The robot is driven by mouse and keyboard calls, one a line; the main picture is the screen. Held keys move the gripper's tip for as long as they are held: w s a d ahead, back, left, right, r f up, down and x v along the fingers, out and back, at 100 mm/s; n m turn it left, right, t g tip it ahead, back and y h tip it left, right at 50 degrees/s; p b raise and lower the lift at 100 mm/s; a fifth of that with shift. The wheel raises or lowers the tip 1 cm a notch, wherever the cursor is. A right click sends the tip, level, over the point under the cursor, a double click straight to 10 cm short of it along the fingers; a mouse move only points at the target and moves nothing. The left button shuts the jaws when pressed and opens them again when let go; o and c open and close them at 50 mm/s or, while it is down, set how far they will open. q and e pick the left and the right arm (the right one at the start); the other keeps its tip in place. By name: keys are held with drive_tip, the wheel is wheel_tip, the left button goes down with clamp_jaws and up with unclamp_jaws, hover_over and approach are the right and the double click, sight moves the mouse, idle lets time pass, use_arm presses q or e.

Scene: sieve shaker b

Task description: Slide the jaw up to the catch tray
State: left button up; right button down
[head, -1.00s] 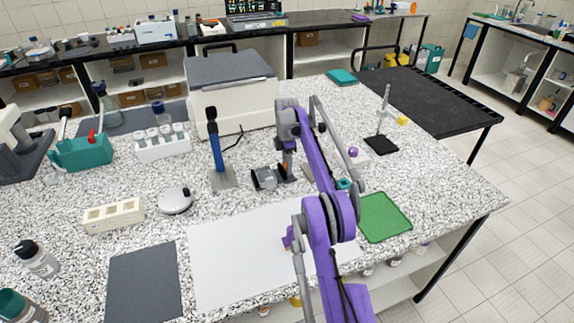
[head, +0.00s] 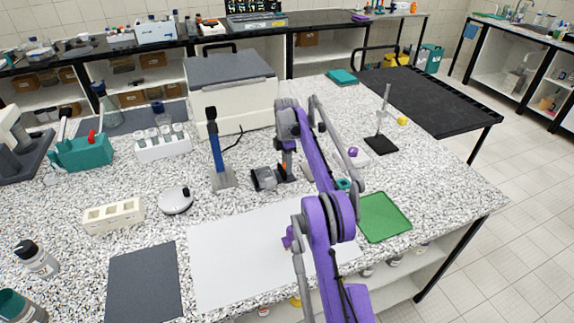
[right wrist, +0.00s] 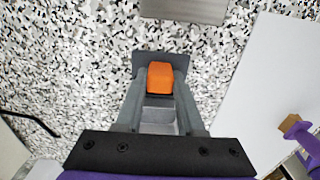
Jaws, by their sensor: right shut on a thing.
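My right gripper (head: 285,166) points down at a small grey and dark device (head: 266,179) on the speckled bench. In the right wrist view, its fingertips (right wrist: 160,84) are closed on an orange piece (right wrist: 160,77), which looks like the jaw's handle. A dark upright plate (right wrist: 145,62) stands just beyond the orange piece. Light grey parts (right wrist: 158,120) show between the fingers. I cannot tell for certain which grey part is the catch tray or how wide the gap to it is. My left gripper is not in view.
A green tray (head: 385,218) is at the right. A large grey-lidded machine (head: 235,90) stands behind.

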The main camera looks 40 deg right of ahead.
drive_tip(key=a, duration=0.1)
drive_tip(key=w+a, duration=0.1)
drive_tip(key=shift+a, duration=0.3)
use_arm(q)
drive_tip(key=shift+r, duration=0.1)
use_arm(e)
drive_tip(key=c, duration=0.5)
unclamp_jaws()
drive_tip(key=shift+s, duration=0.1)
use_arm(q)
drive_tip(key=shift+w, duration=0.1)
use_arm(e)
drive_tip(key=shift+r, duration=0.1)
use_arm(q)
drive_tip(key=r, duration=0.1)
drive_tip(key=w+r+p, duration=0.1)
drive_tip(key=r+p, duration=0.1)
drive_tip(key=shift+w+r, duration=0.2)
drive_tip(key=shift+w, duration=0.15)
use_arm(e)
wheel_tip(320, 180, up, 11)
drive_tip(key=shift+f, duration=0.2)
